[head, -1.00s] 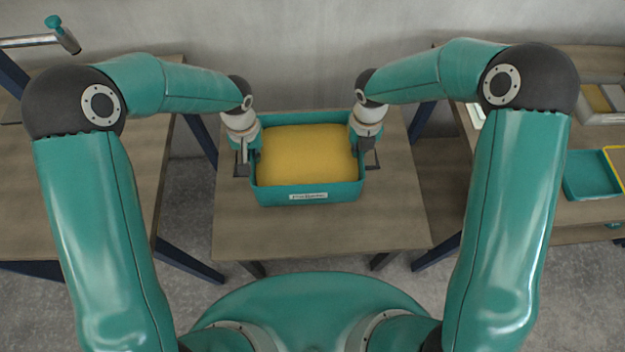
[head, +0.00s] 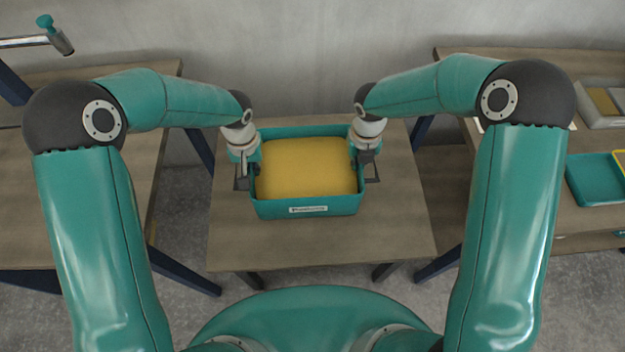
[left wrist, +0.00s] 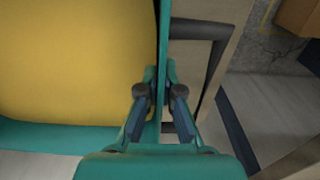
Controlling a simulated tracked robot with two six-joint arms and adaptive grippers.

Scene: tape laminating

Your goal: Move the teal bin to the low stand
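The teal bin (head: 270,208), with a white label on its front and a yellow load (head: 306,166) inside, is over the middle wooden-topped stand (head: 320,245). I cannot tell whether its base touches the top. Dark handle brackets stick out from both its sides. My left gripper (head: 248,170) has its fingers on either side of the bin's left wall; in the left wrist view its fingers (left wrist: 161,92) close around that wall, inside the bracket. My right gripper (head: 364,158) is at the right wall in a matching pose, its fingertips partly hidden.
A wooden bench (head: 90,190) stands on the left, with dark blue legs. Another bench (head: 590,220) on the right carries a teal tray (head: 590,180) and other trays. A concrete wall is behind. The stand's top is bare in front of the bin.

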